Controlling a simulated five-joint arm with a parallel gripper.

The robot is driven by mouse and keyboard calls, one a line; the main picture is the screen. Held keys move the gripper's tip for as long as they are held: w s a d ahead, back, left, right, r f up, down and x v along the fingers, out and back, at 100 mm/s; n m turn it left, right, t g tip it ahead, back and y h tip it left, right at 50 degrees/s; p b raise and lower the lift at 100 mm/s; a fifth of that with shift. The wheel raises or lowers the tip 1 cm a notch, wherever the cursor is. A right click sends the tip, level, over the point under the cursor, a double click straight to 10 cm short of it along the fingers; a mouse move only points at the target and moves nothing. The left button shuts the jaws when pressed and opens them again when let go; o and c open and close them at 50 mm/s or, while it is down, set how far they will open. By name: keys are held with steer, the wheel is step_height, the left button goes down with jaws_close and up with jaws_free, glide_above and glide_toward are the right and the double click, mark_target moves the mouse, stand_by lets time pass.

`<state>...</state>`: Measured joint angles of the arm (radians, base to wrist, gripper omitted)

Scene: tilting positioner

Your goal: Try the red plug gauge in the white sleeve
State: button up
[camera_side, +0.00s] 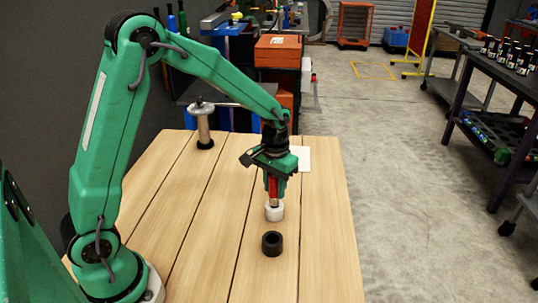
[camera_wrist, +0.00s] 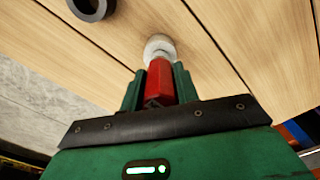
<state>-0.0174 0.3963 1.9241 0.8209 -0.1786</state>
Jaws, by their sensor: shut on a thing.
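The red plug gauge (camera_side: 273,187) is upright between the fingers of my gripper (camera_side: 273,181), which is shut on it. In the wrist view the red gauge (camera_wrist: 160,80) sits between the green fingers (camera_wrist: 160,88). The white sleeve (camera_side: 275,212) stands on the wooden table directly below the gauge. It also shows past the gauge's end in the wrist view (camera_wrist: 159,45). The gauge's lower, greyish end meets the sleeve's top. The sleeve's bore is hidden, so I cannot tell how far inside the gauge is.
A black ring (camera_side: 271,243) lies on the table (camera_side: 325,240) nearer the side camera; the wrist view shows it too (camera_wrist: 92,6). A metal post with a side rod (camera_side: 204,126) stands at the back left. A white sheet (camera_side: 304,158) lies behind my gripper. The table's right side is clear.

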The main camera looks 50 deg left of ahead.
steer(key=shift+f, duration=0.3)
stand_by(0.8)
steer(key=shift+r, duration=0.2)
stand_by(0.6)
steer(key=shift+r, duration=3.55)
